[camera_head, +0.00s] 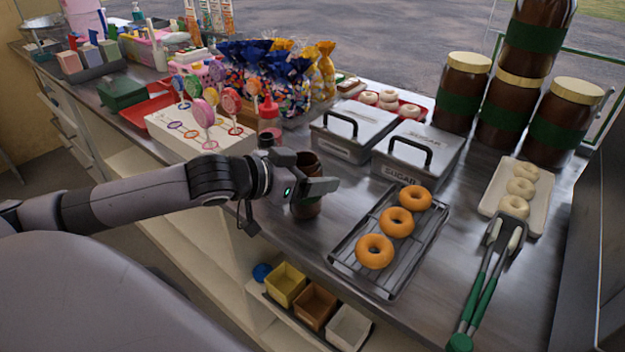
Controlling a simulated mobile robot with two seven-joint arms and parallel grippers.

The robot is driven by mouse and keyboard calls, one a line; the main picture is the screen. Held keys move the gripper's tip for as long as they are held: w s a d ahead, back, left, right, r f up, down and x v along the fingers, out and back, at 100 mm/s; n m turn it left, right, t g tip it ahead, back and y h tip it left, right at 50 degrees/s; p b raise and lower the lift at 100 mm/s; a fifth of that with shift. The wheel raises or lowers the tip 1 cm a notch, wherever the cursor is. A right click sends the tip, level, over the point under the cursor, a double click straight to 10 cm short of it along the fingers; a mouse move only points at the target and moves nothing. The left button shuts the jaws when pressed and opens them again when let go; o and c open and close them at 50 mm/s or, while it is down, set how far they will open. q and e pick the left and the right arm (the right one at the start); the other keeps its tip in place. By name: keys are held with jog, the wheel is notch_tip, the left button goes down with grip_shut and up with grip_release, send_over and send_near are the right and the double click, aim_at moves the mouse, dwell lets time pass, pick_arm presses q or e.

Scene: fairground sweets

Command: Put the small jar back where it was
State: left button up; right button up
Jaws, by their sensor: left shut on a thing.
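The small jar (307,209) is dark brown, stands about upright and shows at the front of the counter, left of the wire rack. My left gripper (320,186) reaches in from the left and is shut on the jar around its middle. The gripper's finger hides part of the jar's side, and its upper part shows above the finger. I cannot tell whether the jar's base touches the counter. My right gripper is not in view.
Two metal sugar boxes (346,142) stand behind the jar. A wire rack (349,243) with doughnuts lies to its right. A lollipop stand (165,130) and a red bottle (268,117) are to the left. Large jars (503,104) stand at back right. Green-handled tongs (489,280) lie at front right.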

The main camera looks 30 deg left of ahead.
pick_arm(q)
jog(key=shift+f, duration=0.35)
jog(key=shift+f, duration=0.1)
jog(key=o, duration=1.4)
jog(key=shift+f, duration=0.1)
